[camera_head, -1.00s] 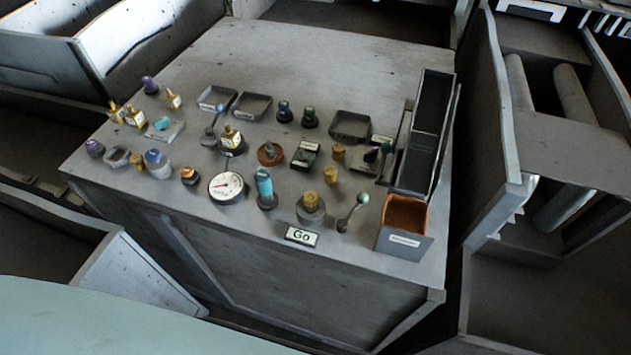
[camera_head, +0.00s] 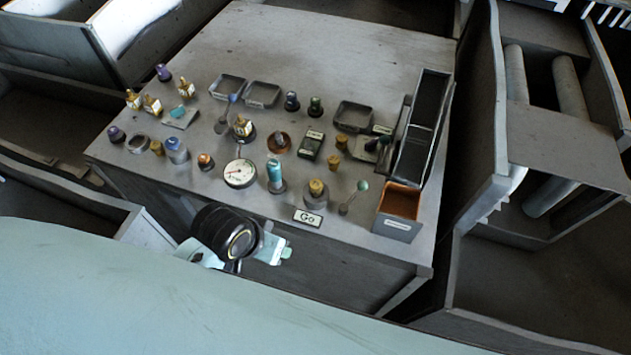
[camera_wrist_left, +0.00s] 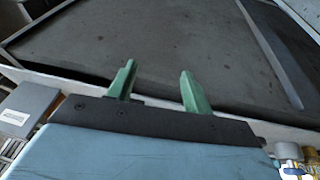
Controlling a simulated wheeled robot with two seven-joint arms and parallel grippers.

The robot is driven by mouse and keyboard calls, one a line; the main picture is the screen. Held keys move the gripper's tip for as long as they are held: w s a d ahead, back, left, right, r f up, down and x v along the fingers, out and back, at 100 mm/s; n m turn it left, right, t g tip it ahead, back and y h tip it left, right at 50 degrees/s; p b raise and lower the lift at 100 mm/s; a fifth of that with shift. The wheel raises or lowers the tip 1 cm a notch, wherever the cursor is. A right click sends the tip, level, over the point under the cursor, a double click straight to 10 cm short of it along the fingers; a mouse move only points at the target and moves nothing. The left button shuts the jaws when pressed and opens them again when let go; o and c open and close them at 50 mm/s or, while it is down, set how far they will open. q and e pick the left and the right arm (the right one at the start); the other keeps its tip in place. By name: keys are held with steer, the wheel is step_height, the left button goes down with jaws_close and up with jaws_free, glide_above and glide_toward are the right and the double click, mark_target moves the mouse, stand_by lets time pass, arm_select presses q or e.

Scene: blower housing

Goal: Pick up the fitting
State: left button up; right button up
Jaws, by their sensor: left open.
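Small parts stand on the grey bench top. Several short brass-coloured cylinders are among them: one on a grey round base (camera_head: 316,187), one in front of the dark labelled block (camera_head: 334,160), one behind it (camera_head: 341,142) and one at the left (camera_head: 157,147). I cannot tell which part is the fitting. My left gripper (camera_head: 280,252) is low in front of the bench's front edge, below the "Go" plate (camera_head: 308,217), apart from all parts. In the left wrist view its two green fingers (camera_wrist_left: 160,86) are spread with nothing between them. My right gripper is not in view.
An orange-lined bin (camera_head: 398,212) stands at the front right corner, a tall dark open box (camera_head: 424,125) behind it. A dial gauge (camera_head: 240,173) and a teal cylinder (camera_head: 275,175) stand near the front. The back of the bench is clear. Shelving flanks the right.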

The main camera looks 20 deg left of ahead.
arm_select(q)
steer(key=w+d+r, duration=0.1)
steer(key=w+d, duration=0.1)
steer(key=w+d+r+h, duration=0.1)
steer(key=w+d+r, duration=0.1)
steer(key=w+d+r+h, duration=0.1)
steer(key=d+r, duration=0.1)
steer(key=d, duration=0.1)
steer(key=shift+w+r+n, duration=0.15)
steer(key=shift+w+n, duration=0.25)
steer(key=w+d+r+n+g+p, duration=0.1)
steer(key=w+d+r+g, duration=0.1)
steer(key=w+d+r, duration=0.3)
steer(key=w+a+r+n+g+y, duration=0.1)
steer(key=w+a+r+n+y, duration=0.3)
steer(key=r, duration=0.4)
steer(key=n, duration=0.1)
glide_above(316, 185)
steer(key=f, duration=0.8)
steer(key=shift+d+f, duration=0.15)
steer(key=shift+d, duration=0.25)
steer(key=f, duration=0.4)
steer(key=shift+a+f, duration=0.1)
steer(key=shift+a, duration=0.3)
steer(key=shift+f, duration=0.45)
steer(key=c, duration=1.1)
